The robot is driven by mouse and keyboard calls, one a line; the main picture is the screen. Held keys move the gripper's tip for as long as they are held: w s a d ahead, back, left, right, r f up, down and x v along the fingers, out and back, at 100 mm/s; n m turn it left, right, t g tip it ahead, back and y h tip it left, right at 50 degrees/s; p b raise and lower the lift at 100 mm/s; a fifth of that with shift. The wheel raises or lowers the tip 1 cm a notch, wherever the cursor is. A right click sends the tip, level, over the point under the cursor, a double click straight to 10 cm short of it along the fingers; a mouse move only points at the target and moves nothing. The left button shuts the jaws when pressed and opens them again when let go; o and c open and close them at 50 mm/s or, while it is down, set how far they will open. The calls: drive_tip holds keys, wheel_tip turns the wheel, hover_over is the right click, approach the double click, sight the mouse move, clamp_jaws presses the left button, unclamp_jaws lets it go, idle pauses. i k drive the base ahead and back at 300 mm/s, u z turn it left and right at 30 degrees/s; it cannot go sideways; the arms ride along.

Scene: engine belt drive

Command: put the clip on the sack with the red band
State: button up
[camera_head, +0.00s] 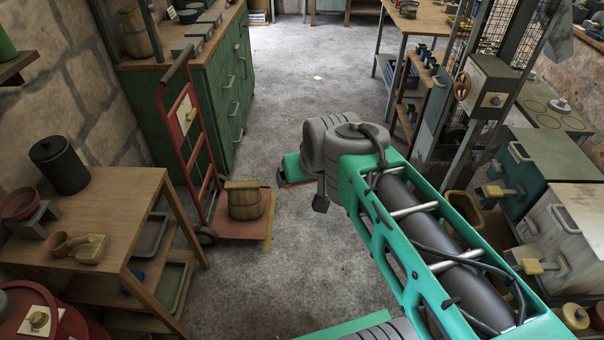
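A tan, sack-like bundle (245,204) with a flat top stands on the foot plate of a red hand truck; no red band is clear on it. My teal arm reaches from the lower right to the middle. My gripper does not show.
The hand truck (209,170) stands left of my arm. A wooden table (120,195) at left holds a black canister (60,165) and bowls. Green drawers (228,95) stand behind. Chests (575,225) and a caged machine (490,85) line the right. The middle floor (300,75) is clear.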

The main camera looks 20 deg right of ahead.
sight(243, 183)
drive_tip(key=z, duration=0.6)
drive_tip(key=i, duration=2)
drive_tip(key=u, duration=3.3)
drive_tip(key=i, duration=0.5)
